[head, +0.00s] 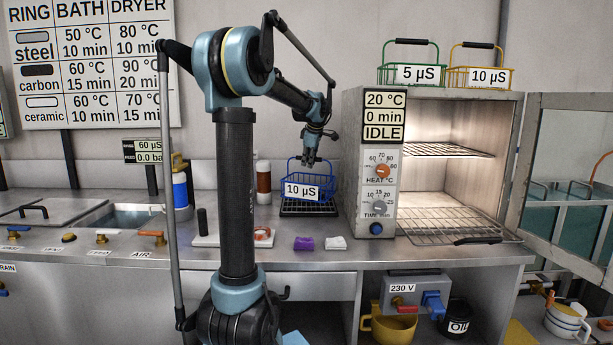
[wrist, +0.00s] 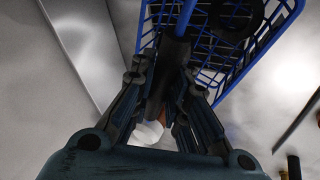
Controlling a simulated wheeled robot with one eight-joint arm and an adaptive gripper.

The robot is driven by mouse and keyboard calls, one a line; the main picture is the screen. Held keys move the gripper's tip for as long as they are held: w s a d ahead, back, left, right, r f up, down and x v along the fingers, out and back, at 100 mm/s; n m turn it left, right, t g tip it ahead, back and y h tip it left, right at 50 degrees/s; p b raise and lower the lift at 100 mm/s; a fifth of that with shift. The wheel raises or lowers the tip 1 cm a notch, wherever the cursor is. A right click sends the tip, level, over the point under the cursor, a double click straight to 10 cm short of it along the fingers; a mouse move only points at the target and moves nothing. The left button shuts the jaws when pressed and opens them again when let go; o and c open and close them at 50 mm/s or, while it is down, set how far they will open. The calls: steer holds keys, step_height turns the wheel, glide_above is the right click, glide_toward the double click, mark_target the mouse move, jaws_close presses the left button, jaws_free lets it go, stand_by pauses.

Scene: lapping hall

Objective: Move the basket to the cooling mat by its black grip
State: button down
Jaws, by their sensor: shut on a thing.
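The blue wire basket (head: 291,178) carries a "10 µS" label and looks upright on the counter, left of the dryer. My gripper (head: 310,162) is above it, pointing down, shut on its black grip. In the wrist view, my gripper (wrist: 168,105) has its fingers around the dark grip (wrist: 176,55), with the blue basket (wrist: 225,80) beyond. A dark mat-like piece (head: 308,211) lies directly under the basket. I cannot tell whether it is the cooling mat, or whether the basket rests on it or hangs just above it.
The dryer (head: 372,160) stands open at the right of the basket, its glass door (head: 565,170) swung right. Green (head: 408,75) and yellow (head: 478,78) baskets sit on top. A brown-and-white bottle (head: 263,180) stands left.

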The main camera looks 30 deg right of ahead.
steer(key=shift+f, duration=2.2)
steer(key=c, duration=1.6)
jaws_free()
steer(key=shift+f, duration=0.1)
steer(key=shift+o, duration=0.2)
steer(key=v, duration=1.2)
steer(key=shift+a, duration=0.1)
